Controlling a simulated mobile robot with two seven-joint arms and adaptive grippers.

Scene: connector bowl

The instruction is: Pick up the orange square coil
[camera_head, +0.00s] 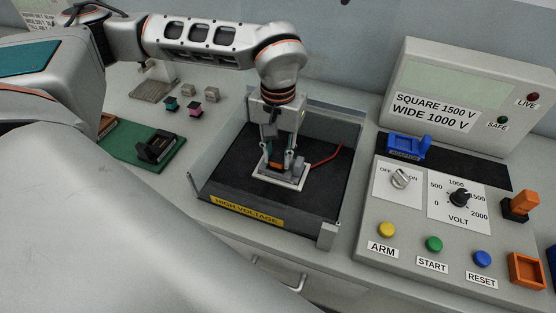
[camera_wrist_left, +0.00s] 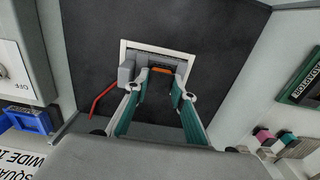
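The orange coil (camera_head: 277,165) sits on a grey fixture in a white square frame (camera_head: 296,182), on the black floor of the high-voltage tray. Only a small orange part of it shows. My left gripper (camera_head: 278,163) points down over it, with one finger on each side. In the left wrist view the orange part (camera_wrist_left: 161,70) shows between the two green-and-grey fingertips (camera_wrist_left: 162,80). The fingers stand apart; I see no clear contact with the coil. My right gripper is in neither view.
The walled tray (camera_head: 216,196) surrounds the fixture, and a red wire (camera_head: 325,158) runs to its right. A control panel (camera_head: 410,225) with knobs and buttons stands right. An orange open box (camera_head: 526,271) is at far right. A green board (camera_head: 128,148) lies left.

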